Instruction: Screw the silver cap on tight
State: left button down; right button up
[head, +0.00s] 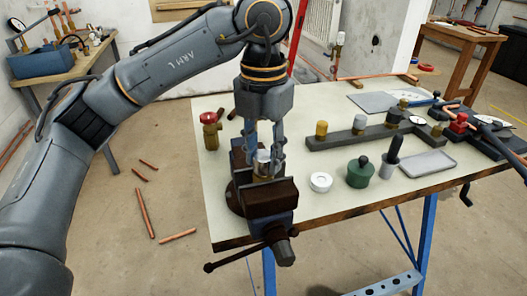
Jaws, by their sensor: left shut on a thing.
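My left gripper (264,160) points straight down over the vise at the table's near left corner. Its fingers are shut on the silver cap (262,156), which shows as a small bright piece between them. Brass-coloured metal (264,172) shows just under the cap, between the jaws of the dark brown vise (269,197). The fingers partly hide the cap and the part below it, so I cannot tell how far the cap is seated. My right gripper is not in view.
On the pale tabletop (300,220), a white ring (320,182), a green pot (360,173) and a grey tray (427,163) stand right of the vise. A red-topped brass valve (210,131) stands left. A dark manifold bar (350,139) lies behind. Copper pipes (145,212) lie on the floor.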

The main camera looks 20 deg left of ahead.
pick_arm(q)
jog(key=m, duration=0.8)
jog(key=shift+p, duration=0.4)
jog(key=m, duration=1)
jog(key=shift+m+p, duration=0.4)
jog(key=m, duration=0.9)
jog(key=shift+f, duration=0.1)
jog(key=shift+m, duration=0.7)
jog(key=c, duration=1.1)
grip_release()
